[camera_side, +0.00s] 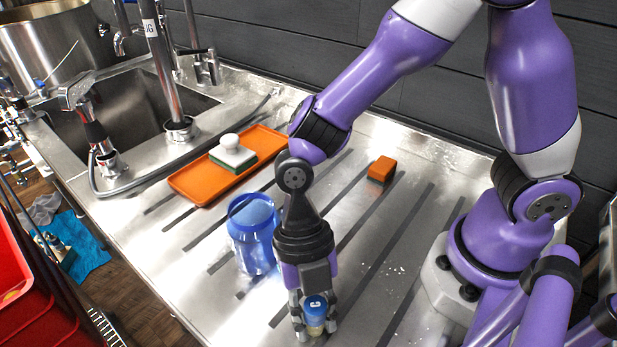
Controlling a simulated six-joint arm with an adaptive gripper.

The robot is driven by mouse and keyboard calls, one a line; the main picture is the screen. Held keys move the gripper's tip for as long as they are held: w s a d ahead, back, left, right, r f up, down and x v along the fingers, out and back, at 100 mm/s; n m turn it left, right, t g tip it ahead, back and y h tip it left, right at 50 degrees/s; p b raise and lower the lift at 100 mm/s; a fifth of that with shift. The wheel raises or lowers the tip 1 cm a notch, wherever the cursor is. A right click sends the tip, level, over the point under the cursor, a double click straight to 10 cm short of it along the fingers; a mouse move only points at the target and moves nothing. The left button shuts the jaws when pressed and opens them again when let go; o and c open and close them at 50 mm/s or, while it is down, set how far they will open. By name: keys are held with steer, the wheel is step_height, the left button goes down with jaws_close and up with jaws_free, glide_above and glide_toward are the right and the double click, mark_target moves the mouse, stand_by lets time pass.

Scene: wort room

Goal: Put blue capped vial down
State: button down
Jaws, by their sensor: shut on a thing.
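The blue capped vial (315,311) is in my gripper (313,322), near the front edge of the steel counter. Its blue cap faces up toward the camera and a pale yellowish body shows below it. My gripper points down and its fingers are shut on the vial, one on each side. I cannot tell whether the vial's bottom touches the counter.
A clear blue jar (252,234) stands just left of my gripper. An orange tray (192,184) with a green and white scrubber (233,153) lies behind it. An orange sponge (381,169) lies farther back. The sink (135,112) is at left. The grooved counter (400,235) is clear to the right.

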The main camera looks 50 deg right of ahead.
steer(key=shift+f, duration=0.2)
steer(key=c, duration=0.7)
jaws_free()
steer(key=shift+o, duration=0.2)
steer(key=v, duration=1.1)
steer(key=d+r+m+t+h, duration=0.1)
steer(key=d+r+m+t, duration=0.2)
steer(key=d+m, duration=0.5)
steer(key=w+d+r+m+t+h, duration=0.1)
steer(key=d+r+m+t, duration=0.2)
steer(key=m, duration=1.8)
steer(key=d+t, duration=0.3)
steer(key=d, duration=0.3)
steer(key=shift+w+r+h, duration=0.3)
steer(key=shift+r, duration=0.05)
